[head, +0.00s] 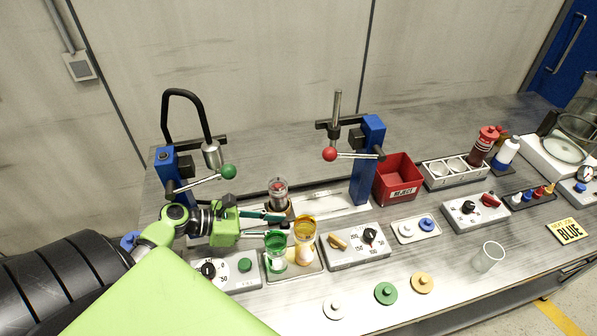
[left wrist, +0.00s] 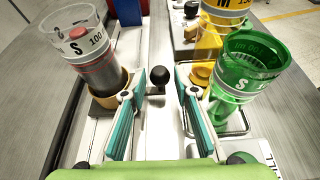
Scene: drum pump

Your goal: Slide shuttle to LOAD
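The shuttle's brown cup holder (left wrist: 108,88) sits on the pale track (head: 325,200) between the two blue posts. A clear cup (head: 278,190) marked S 100 stands in it, with dark contents and a red spot. A black ball knob (left wrist: 159,75) shows beside the holder in the left wrist view. My left gripper (head: 276,216) is at the front of the holder. Its teal fingers are open, with the knob between the fingertips (left wrist: 161,82) and gaps visible on both sides. No LOAD mark is readable. My right gripper is not in view.
A green cup (head: 276,252) and a yellow cup (head: 304,240) stand on a tray close to my left gripper. Blue posts with levers (head: 177,172) (head: 368,160) flank the track. A red REJECT bin (head: 398,178) stands right of the track. Control boxes (head: 356,246) sit in front.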

